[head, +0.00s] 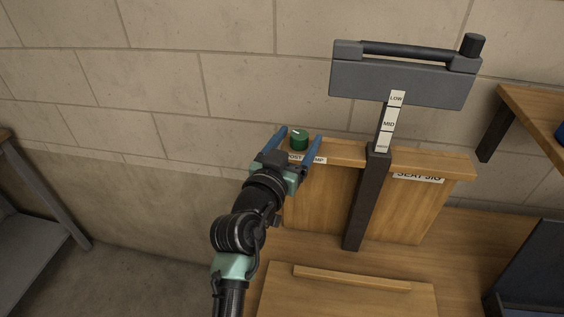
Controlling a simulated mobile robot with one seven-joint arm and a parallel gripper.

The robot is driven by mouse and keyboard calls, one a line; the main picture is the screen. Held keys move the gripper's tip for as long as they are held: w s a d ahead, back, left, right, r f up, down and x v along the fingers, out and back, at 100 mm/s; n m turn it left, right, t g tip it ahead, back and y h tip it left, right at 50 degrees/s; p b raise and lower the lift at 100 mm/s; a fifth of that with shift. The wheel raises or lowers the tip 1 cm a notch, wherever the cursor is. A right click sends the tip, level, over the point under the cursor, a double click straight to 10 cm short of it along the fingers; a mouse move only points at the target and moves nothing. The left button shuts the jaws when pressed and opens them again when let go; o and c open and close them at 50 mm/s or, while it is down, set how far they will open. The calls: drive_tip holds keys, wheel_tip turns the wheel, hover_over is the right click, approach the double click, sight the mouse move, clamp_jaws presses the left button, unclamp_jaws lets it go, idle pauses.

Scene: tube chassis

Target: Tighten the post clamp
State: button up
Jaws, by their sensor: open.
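The post clamp knob (299,139) is a round green knob with a pale mark on top, on the upper left part of the wooden jig. A label on the jig (308,160), partly hidden by my gripper, reads in part "POST" and "MP". My gripper (296,133) is open, with one blue finger on the left of the knob and one on the right. I cannot tell whether the fingers touch it. The dark post (367,200) stands upright in the jig and carries a grey head block (400,83) with a black bar. A scale with "LOW" and "MID" (389,124) shows on the post.
The wooden jig (420,205) has a "SEAT JIG" label and stands on a wooden bench (462,250). A lower wooden board (350,292) lies in front. A wooden shelf (530,110) is at the right, a dark blue object (530,265) below it, and a grey table (35,240) at far left.

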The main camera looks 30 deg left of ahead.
drive_tip(key=s+b, duration=0.3)
drive_tip(key=s, duration=0.8)
drive_tip(key=shift+s+d, duration=0.35)
drive_tip(key=shift+s, duration=0.05)
drive_tip(key=w+d+r+m+t+p, duration=0.1)
drive_tip(key=d+r, duration=0.3)
drive_tip(key=r, duration=0.3)
drive_tip(key=d+r+m+t+h, duration=0.1)
drive_tip(key=d+r+t, duration=0.15)
drive_tip(key=r, duration=0.45)
drive_tip(key=w+d+r+t+p, duration=0.1)
drive_tip(key=d+r, duration=0.4)
drive_tip(key=r, duration=0.3)
drive_tip(key=s+d+r+t, duration=0.2)
drive_tip(key=s+d+r, duration=0.2)
drive_tip(key=r, duration=0.4)
drive_tip(key=s+d+r+n+t, duration=0.1)
drive_tip(key=s+d+r+t, duration=0.2)
drive_tip(key=s+r, duration=0.2)
wheel_tip(320, 180, up, 4)
drive_tip(key=shift+s+d+f+n+p, duration=0.2)
drive_tip(key=shift+s+d+n+p, duration=0.1)
drive_tip(key=shift+s+d, duration=0.05)
